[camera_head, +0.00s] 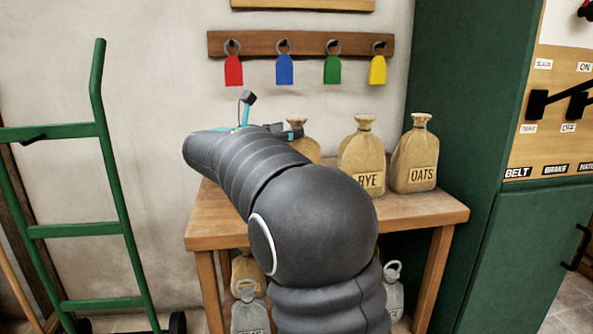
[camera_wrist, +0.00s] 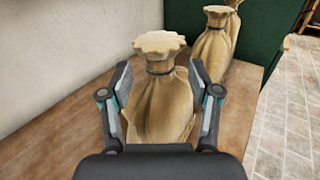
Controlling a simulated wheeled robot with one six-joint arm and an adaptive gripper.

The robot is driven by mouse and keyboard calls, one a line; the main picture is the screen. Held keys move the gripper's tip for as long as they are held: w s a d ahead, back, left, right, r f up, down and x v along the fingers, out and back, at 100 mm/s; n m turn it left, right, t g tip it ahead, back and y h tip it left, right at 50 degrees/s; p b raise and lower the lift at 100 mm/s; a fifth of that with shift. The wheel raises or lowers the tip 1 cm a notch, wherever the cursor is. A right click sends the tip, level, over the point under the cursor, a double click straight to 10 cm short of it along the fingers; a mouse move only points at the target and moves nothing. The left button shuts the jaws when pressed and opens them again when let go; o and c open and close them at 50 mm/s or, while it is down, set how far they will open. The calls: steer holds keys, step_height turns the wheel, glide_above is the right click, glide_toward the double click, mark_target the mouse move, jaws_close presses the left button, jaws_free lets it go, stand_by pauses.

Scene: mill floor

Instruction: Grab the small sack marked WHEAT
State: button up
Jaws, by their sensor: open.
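Three tan tied sacks stand on the wooden table (camera_head: 440,211). One reads RYE (camera_head: 365,155) and one at the right reads OATS (camera_head: 415,160). The leftmost sack (camera_head: 304,143) is mostly hidden behind my arm and no label shows on it. In the wrist view my gripper (camera_wrist: 160,78) is open, with one finger on each side of the nearest sack (camera_wrist: 165,105), just below its tied neck. That sack stands upright, its lower part hidden by the gripper. I cannot tell whether the fingers touch it. No WHEAT marking is readable.
Two sacks (camera_wrist: 212,48) stand behind in the wrist view. Grey weights with ring handles (camera_head: 249,312) sit under the table. A green hand truck (camera_head: 112,185) stands left, a green cabinet (camera_head: 460,120) right. Coloured tags hang from a wall rack (camera_head: 305,44).

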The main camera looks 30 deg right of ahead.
mark_target(292, 127)
steer(key=x, duration=0.3)
steer(key=shift+w+d, duration=0.1)
steer(key=shift+d, duration=0.3)
steer(key=shift+c, duration=0.3)
jaws_close()
steer(key=shift+r, duration=0.1)
steer(key=shift+r, duration=0.1)
